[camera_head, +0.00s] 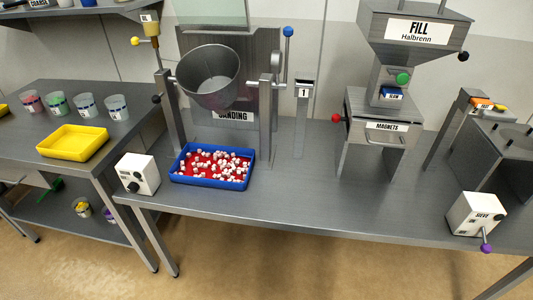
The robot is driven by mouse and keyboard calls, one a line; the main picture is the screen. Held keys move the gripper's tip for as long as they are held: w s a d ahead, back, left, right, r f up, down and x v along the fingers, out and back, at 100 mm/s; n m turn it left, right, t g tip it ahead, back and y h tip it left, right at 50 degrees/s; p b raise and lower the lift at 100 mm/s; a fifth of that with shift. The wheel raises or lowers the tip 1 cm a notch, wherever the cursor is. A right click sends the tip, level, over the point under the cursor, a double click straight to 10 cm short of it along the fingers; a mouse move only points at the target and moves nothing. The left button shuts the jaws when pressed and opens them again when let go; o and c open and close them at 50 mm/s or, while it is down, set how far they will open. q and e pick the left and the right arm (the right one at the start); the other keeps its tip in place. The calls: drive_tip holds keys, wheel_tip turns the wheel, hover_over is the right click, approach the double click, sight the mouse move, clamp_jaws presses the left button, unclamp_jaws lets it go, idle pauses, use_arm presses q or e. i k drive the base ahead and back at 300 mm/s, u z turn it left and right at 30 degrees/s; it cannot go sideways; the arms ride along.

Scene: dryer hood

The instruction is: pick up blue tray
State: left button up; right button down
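The blue tray (210,183) sits on the grey metal table, in front of and below the tilted metal pan (208,80) of the sanding station. It has a blue rim and a red inside floor, and many small white and pinkish pieces lie scattered in it. Its front edge is close to the table's front edge. Neither of my grippers shows in the head view.
A white control box (137,174) stands just left of the tray. Posts (267,120) hold the pan behind it. A yellow tray (73,142) and several cups stand on the left table.

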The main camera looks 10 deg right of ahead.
sight(230, 168)
drive_tip(key=z, duration=0.35)
drive_tip(key=i, duration=1.05)
drive_tip(key=u, duration=0.25)
